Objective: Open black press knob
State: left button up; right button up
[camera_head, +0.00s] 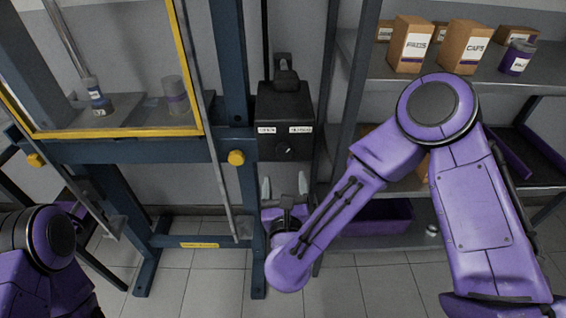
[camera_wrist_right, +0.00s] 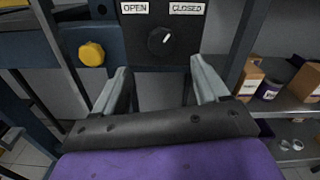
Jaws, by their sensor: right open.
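The black press knob (camera_head: 284,149) sits on the front of a black control box (camera_head: 284,108) fixed to the blue press frame. In the right wrist view the knob (camera_wrist_right: 160,41) lies between an OPEN label on the left and a CLOSED label on the right. Its white mark points up and right, toward CLOSED. My right gripper (camera_head: 284,188) is open and empty, just below the box, with its fingers pointing up. In the right wrist view its fingertips (camera_wrist_right: 160,77) are spread apart below the knob, not touching it. My left gripper is out of view; only my left arm shows at lower left.
The blue press frame (camera_head: 233,80) has a yellow-edged clear guard (camera_head: 195,70) and a yellow knob (camera_head: 236,158) left of the box. Grey shelves (camera_head: 500,82) with boxes and a purple bin (camera_head: 375,220) stand at right. Floor in front is open.

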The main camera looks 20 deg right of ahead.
aim_at(285, 153)
jog(key=p+x, duration=0.3)
jog(key=x, duration=0.6)
jog(key=shift+w+d+r, duration=0.15)
jog(key=shift+w, duration=0.15)
jog(key=shift+w+d, duration=0.1)
jog(key=shift+w, duration=0.3)
jog(key=c, duration=1.1)
